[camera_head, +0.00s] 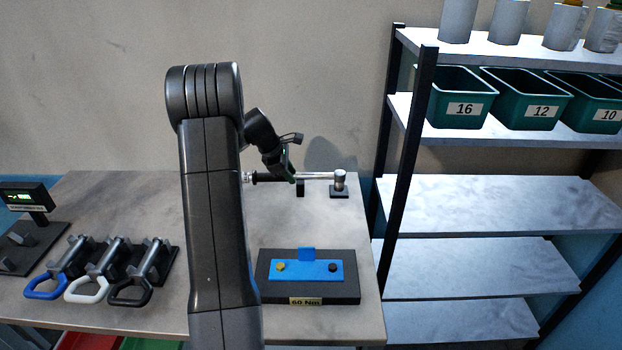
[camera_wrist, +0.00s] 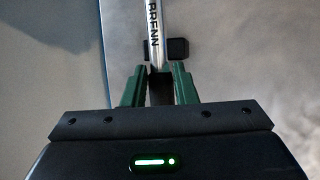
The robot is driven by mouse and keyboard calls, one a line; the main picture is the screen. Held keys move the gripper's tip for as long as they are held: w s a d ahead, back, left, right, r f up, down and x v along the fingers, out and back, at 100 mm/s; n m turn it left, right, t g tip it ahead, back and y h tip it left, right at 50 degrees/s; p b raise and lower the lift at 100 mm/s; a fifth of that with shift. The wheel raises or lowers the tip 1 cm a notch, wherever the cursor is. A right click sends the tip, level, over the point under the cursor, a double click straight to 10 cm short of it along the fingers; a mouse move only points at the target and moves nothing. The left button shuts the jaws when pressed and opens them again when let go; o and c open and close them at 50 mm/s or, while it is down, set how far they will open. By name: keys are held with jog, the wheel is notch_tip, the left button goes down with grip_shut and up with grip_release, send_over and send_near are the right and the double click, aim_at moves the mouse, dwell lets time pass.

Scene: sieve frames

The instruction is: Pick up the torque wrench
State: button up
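The torque wrench (camera_head: 318,176) lies level across supports at the back of the grey table, with a dark handle at the left, a silver shaft and a round head at the right. My gripper (camera_head: 291,179) is down at the wrench, near where the handle meets the shaft. In the wrist view, the silver lettered shaft (camera_wrist: 154,30) runs up from between the green fingers of my gripper (camera_wrist: 159,72). The fingers flank the wrench closely on both sides. I cannot tell whether they press on it. My arm hides part of the table.
A black fixture with a blue plate (camera_head: 325,270), labelled 60 Nm, stands at the front right. Several clamp-like tools with coloured handles (camera_head: 88,285) and a small display (camera_head: 27,197) are at the left. A shelf rack (camera_head: 480,200) with green bins stands close at the right.

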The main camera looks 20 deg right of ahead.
jog(key=shift+r, duration=0.1)
grip_shut()
jog(key=shift+r, duration=0.1)
notch_tip(320, 180, up, 9)
jog(key=shift+f+b, duration=1.7)
jog(key=shift+f, duration=0.85)
jog(key=shift+p, duration=0.4)
